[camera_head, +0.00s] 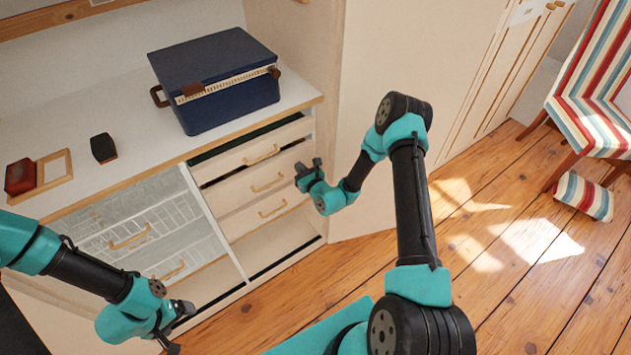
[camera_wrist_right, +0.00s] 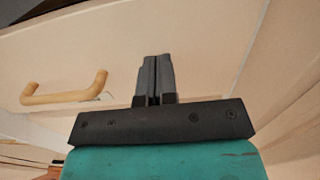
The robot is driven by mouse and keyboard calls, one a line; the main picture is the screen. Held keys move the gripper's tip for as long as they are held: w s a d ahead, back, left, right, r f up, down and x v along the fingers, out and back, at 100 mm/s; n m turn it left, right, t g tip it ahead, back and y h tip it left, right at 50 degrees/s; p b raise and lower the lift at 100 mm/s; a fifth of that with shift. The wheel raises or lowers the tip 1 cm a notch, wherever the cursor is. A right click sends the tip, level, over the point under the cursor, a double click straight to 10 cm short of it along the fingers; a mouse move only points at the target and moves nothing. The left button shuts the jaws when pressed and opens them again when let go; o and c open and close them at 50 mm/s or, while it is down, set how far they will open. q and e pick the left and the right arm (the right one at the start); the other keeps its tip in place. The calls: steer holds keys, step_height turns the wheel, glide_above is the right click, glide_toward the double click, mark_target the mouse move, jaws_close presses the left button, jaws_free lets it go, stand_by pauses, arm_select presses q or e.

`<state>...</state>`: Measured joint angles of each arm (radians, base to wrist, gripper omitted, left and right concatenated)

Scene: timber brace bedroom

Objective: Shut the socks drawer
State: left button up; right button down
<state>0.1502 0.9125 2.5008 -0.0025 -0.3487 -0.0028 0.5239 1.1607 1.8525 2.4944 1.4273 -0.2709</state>
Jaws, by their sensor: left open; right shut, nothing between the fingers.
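The chest's right column has several cream drawer fronts with wooden handles. The top front (camera_head: 235,161) has a dark green strip showing above it, and the middle front (camera_head: 235,190) has a dark gap above it. No socks or label is readable, so I cannot tell which is the socks drawer. My right gripper (camera_head: 308,172) is shut and empty, at the right end of these fronts. In the right wrist view its fingers (camera_wrist_right: 155,75) point at a cream front (camera_wrist_right: 120,45), right of a wooden handle (camera_wrist_right: 65,90); contact is unclear. My left gripper (camera_head: 180,328) is open, low before the left column.
A blue case (camera_head: 220,85) stands on the white chest top (camera_head: 120,85), with a dark block (camera_head: 103,148) and a red item (camera_head: 20,177) to its left. A striped chair (camera_head: 595,110) stands far right. The wooden floor (camera_head: 480,270) is largely clear.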

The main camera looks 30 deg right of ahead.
steer(key=s+d, duration=0.1)
steer(key=s, duration=1.2)
steer(key=shift+d, duration=0.4)
steer(key=shift+s, duration=0.1)
